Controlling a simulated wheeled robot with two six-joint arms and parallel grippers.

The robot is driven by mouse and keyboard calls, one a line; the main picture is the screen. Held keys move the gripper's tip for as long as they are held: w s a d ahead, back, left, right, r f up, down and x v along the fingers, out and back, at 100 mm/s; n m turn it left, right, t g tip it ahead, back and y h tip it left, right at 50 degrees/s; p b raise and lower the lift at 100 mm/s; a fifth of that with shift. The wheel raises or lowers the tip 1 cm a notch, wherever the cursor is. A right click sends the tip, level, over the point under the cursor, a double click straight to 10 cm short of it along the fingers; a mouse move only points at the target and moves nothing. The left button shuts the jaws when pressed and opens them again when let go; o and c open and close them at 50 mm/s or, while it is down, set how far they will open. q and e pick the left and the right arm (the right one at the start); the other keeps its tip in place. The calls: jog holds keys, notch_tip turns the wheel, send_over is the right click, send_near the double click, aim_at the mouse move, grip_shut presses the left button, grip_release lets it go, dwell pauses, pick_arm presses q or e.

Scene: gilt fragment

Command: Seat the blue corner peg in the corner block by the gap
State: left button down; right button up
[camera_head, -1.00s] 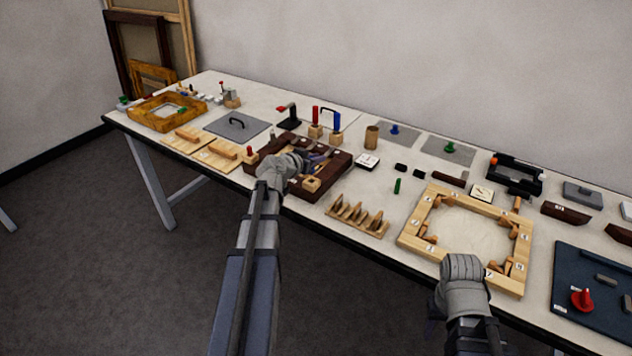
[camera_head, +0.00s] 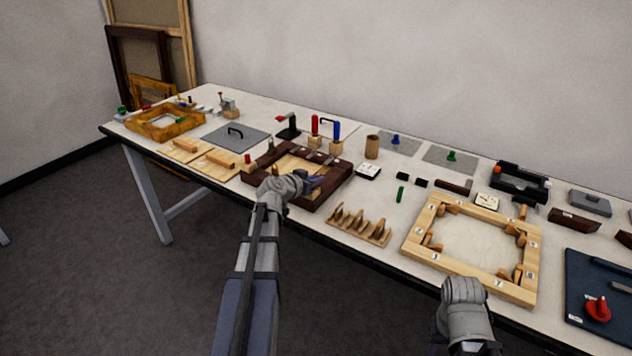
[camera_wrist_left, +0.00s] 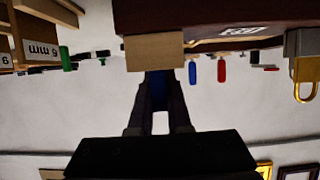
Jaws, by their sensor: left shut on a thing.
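A pale wooden block (camera_wrist_left: 153,50), apparently the corner block, is just beyond the fingertips. I cannot tell whether peg and block touch. The hand hides this corner in the head view. My right gripper (camera_head: 465,292) is by the table's front edge; its fingertips are hidden.
A pale wooden frame (camera_head: 418,237) and a rack with several upright wedges (camera_head: 358,226) lie right of the dark frame. Red (camera_head: 315,125) and blue (camera_head: 336,130) handles stand behind it. A brass padlock (camera_wrist_left: 306,80) shows in the wrist view.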

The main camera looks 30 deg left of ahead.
pick_arm(q)
jog(key=shift+f, duration=0.2)
jog(key=c, duration=0.9)
grip_release()
jog(key=shift+o, duration=0.2)
jog(key=shift+r, duration=0.15)
jog(key=shift+s+r, duration=0.25)
jog(key=shift+s, duration=0.05)
jog(key=p+v, duration=0.4)
jog(key=v, duration=0.7)
jog(key=shift+s+p, duration=0.2)
jog(key=shift+p, duration=0.15)
jog(key=shift+f, duration=0.1)
